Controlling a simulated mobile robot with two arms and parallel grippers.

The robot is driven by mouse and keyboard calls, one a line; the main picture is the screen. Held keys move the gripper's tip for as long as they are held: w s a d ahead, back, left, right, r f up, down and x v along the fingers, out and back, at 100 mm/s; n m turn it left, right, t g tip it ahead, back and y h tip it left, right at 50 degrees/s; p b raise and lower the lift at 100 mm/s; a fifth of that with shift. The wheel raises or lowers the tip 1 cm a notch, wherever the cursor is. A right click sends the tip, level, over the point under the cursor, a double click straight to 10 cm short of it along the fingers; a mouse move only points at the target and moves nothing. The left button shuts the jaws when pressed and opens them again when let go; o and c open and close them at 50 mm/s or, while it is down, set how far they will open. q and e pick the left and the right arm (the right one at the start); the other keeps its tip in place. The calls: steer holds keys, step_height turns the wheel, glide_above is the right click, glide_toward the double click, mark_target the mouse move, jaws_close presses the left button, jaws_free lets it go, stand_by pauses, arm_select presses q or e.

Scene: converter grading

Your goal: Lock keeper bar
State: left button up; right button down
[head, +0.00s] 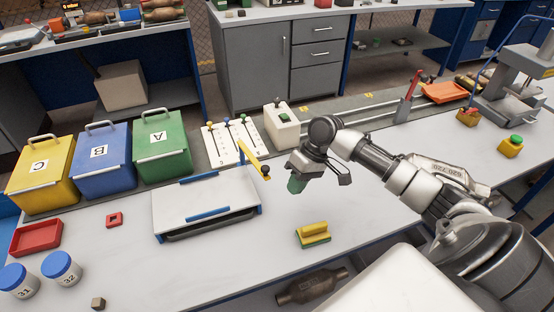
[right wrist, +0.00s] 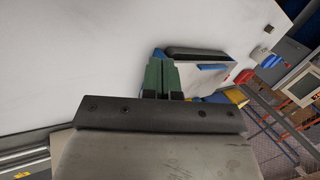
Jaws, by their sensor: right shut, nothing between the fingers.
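A yellow bar (head: 252,156) with a black ball knob (head: 266,170) stands raised at a slant by the right rear corner of a low white-topped fixture (head: 200,204). The fixture has blue strips along its front and back edges. My right gripper (head: 297,184), with green fingertips, is shut and empty above the table, to the right of the knob and apart from it. In the right wrist view, the shut green fingers (right wrist: 162,78) are seen in front of part of the fixture, including a blue strip (right wrist: 212,69). My left gripper is not in view.
Yellow (head: 42,176), blue (head: 103,163) and green (head: 162,146) lidded bins stand at the back left. A yellow-green sponge block (head: 313,233) lies in front of my right gripper. A white lever panel (head: 232,142) and a switch box (head: 281,127) stand behind.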

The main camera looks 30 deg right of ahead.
mark_target(267, 169)
steer(key=w+d+r+m+t+y, duration=0.2)
steer(key=w+d+r+m, duration=0.15)
steer(key=d+r, duration=0.75)
steer(key=w+a+f+p, duration=0.1)
steer(key=a+f+p, duration=0.1)
steer(key=a, duration=0.4)
steer(key=w+a+f+p, duration=0.1)
steer(key=a+f, duration=0.3)
steer(key=a, duration=0.2)
steer(key=shift+w+a+f+n+p, duration=0.15)
steer(key=shift+w+a+n+p, duration=0.15)
steer(key=shift+n+p, duration=0.1)
steer(key=a+m+p, duration=0.1)
steer(key=p, duration=0.1)
steer(key=a+m+p, duration=0.1)
steer(key=p, duration=0.1)
steer(key=shift+s+a+r+t+p, duration=0.15)
steer(key=shift+r+t+p, duration=0.15)
steer(key=shift+a+p, duration=0.25)
steer(key=shift+p, duration=0.05)
steer(key=shift+a+f+m+t, duration=0.2)
steer(key=shift+f+m+t, duration=0.05)
steer(key=shift+t, duration=0.05)
